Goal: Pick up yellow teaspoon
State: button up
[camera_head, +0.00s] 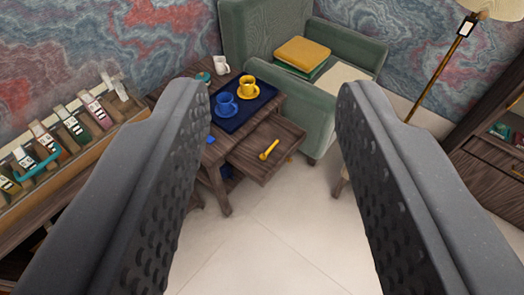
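The yellow teaspoon (269,150) lies in the pulled-out wooden drawer (248,158) of a small side table. It is small in the view, and its handle points up and to the right. My gripper (272,100) is open and empty. Its two dark grey fingers frame the view on the left and right, and the spoon shows in the gap between them, well beyond the fingertips.
A dark blue tray (231,124) on the side table holds a blue cup (226,104) and a yellow cup (248,87). A white mug (221,65) stands behind. A green armchair (318,117) stands beside the table. Pale floor (290,235) is clear in front.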

aim_at(263, 156)
jog(key=i, duration=1.65)
jog(key=z, duration=0.05)
